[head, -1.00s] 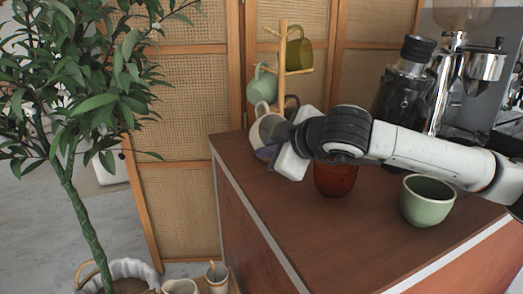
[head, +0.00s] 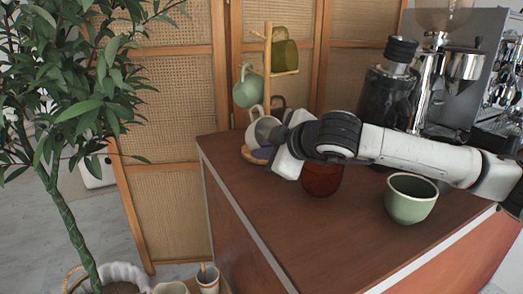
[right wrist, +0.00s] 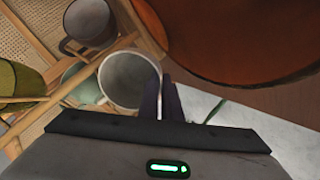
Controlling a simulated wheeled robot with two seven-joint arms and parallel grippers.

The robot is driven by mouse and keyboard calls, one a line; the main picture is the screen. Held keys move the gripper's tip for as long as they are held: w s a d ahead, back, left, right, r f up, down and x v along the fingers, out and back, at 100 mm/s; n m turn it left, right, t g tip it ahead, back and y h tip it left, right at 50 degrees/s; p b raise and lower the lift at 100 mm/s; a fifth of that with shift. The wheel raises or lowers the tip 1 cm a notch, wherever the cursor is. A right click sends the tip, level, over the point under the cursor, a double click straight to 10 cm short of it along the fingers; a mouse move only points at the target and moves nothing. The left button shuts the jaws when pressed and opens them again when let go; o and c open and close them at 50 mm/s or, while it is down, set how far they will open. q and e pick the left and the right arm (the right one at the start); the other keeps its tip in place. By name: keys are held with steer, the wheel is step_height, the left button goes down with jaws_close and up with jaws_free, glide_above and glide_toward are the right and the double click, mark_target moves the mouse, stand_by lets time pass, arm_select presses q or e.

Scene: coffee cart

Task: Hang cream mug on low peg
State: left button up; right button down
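The cream mug (head: 262,131) is at the lower part of the wooden mug tree (head: 267,60), just above its round base, with its handle toward the post. My right gripper (right wrist: 165,98) is shut on the mug's wall at the rim; in the head view the gripper (head: 280,138) covers the mug's right side. The right wrist view looks into the empty mug (right wrist: 128,78). I cannot tell whether a low peg passes through the handle. My left gripper is in neither view.
An olive mug (head: 284,56), a light green mug (head: 247,90) and a dark grey mug (right wrist: 90,22) hang on the tree. A red-brown cup (head: 321,180) and green cup (head: 410,199) stand on the counter (head: 290,222) under my right arm. A coffee machine (head: 440,75) stands behind.

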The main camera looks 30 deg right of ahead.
stand_by(0.3)
steer(key=c, duration=1.9)
jaws_free()
steer(key=shift+s, duration=0.1)
steer(key=v, duration=1)
steer(key=shift+s, duration=0.15)
